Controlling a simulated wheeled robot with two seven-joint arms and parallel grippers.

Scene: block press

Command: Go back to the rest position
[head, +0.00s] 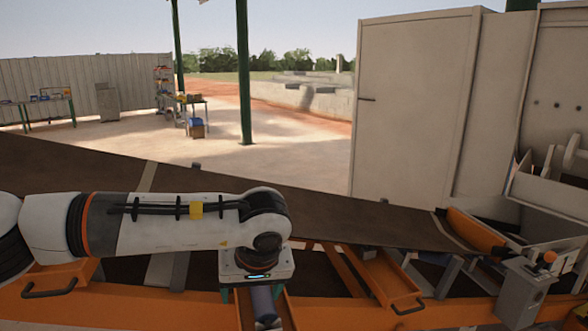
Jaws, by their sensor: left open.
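My left arm comes in from the left, and its left gripper (257,294) points down over the orange frame at the lower middle of the head view. The gripper is open, with one teal finger at each side below the white wrist. A grey-blue rounded part (264,306) shows below and between the fingers; I cannot tell whether they touch it. The fingertips are hard to make out. My right gripper is not in view.
An orange frame (140,308) runs along the front. A grey control box (525,290) and tall beige cabinet (410,100) stand at right.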

